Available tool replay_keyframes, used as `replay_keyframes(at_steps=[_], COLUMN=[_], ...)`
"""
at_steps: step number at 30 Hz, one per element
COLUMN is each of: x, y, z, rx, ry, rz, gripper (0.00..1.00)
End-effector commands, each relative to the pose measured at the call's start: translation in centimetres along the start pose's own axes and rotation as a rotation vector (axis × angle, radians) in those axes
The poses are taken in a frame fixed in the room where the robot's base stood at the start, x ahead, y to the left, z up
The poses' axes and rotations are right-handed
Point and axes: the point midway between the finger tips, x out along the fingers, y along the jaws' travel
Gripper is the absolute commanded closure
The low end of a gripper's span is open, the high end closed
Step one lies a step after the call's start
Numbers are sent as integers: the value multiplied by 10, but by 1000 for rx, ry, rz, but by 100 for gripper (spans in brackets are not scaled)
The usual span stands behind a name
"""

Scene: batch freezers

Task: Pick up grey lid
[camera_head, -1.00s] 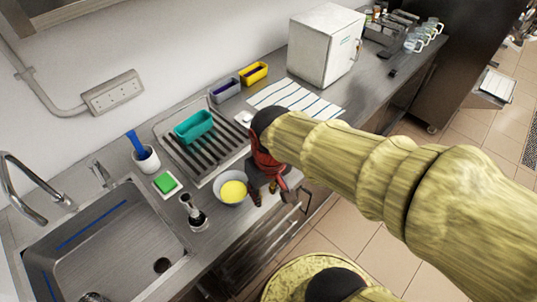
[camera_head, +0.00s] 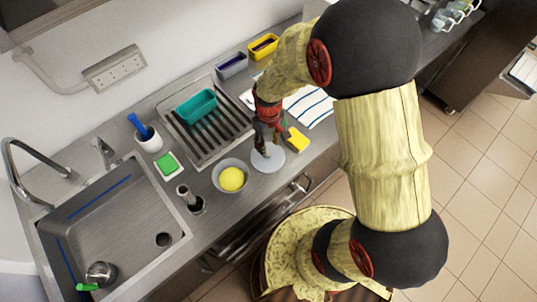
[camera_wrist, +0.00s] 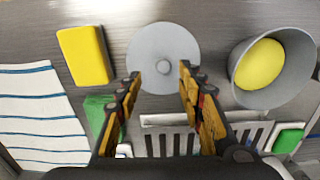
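The grey lid (camera_head: 268,158) is a flat round disc on the steel counter, just right of the grey bowl. In the wrist view the lid (camera_wrist: 150,50) shows whole, with a small round knob at its centre. My gripper (camera_head: 266,152) points down over the lid in the head view. In the wrist view my gripper (camera_wrist: 158,76) has its two fingers apart, with the tips near the lid's lower edge and the knob between and beyond them. Nothing is held. I cannot tell whether the fingertips touch the lid.
A grey bowl (camera_head: 219,183) with a yellow ball (camera_head: 231,179) stands left of the lid. A yellow block (camera_head: 297,140) lies on its right. Behind is a drain rack (camera_head: 225,137) with a teal container (camera_head: 196,105). A striped towel (camera_head: 313,108) lies farther right.

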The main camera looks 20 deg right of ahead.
Motion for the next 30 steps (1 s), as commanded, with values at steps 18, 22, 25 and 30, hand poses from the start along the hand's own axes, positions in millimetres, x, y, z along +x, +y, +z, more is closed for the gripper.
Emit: replay_keyframes(at_steps=[18,22,25,30], x=[50,50,50,50], y=[-3,-3,-3,-3], z=[-1,-1,-1,-1], rx=[1,1,1,1], ry=[2,1,1,1], rz=[0,0,0,0], gripper=[62,66,72,81])
